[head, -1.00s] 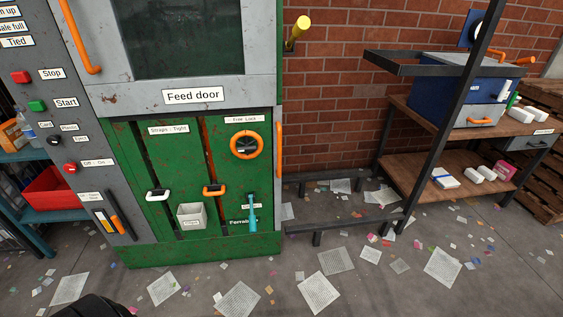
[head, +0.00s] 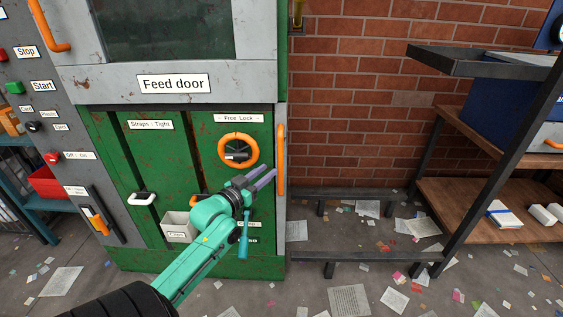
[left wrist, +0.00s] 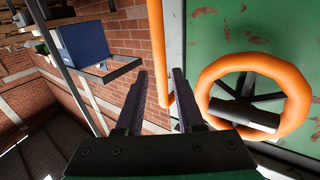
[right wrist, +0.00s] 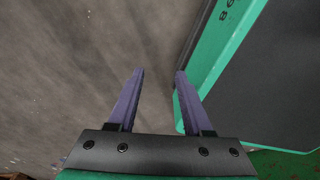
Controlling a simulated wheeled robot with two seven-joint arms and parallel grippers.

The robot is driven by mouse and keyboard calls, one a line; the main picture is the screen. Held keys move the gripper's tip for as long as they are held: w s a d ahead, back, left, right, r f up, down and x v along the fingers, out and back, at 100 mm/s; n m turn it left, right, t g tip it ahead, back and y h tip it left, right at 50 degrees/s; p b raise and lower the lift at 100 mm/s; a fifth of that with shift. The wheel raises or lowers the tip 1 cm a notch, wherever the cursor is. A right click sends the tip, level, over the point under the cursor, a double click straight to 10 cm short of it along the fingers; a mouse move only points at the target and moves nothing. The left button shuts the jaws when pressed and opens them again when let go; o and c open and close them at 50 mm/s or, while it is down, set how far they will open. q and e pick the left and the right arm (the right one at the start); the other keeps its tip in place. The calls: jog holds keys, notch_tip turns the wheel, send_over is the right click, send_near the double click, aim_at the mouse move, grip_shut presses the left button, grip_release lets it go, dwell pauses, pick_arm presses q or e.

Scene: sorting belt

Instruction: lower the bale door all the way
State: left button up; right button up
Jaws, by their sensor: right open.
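The baler's green lower door (head: 190,160) stands closed below the grey feed door panel (head: 255,82). An orange handwheel (head: 238,150) marked Free - Lock sits on it, and shows large in the left wrist view (left wrist: 208,85). A vertical orange bar handle (head: 281,150) runs along the right edge. My left gripper (head: 273,176) is open beside the lower part of this bar. In the left wrist view the bar (left wrist: 156,40) appears between the spread fingers; contact cannot be told. My right gripper (right wrist: 159,73) is open and empty, above the floor.
A grey control panel (head: 65,130) with buttons stands left of the door. A small grey bin (head: 178,227) hangs on the green front. A low dark rail (head: 345,254) and a wooden workbench (head: 470,210) stand at right. Paper scraps litter the floor.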

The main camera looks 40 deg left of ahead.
pick_arm(q)
jog(key=w, duration=0.7)
jog(key=shift+w+a, duration=0.25)
jog(key=shift+w, duration=0.15)
grip_shut()
dwell(0.8)
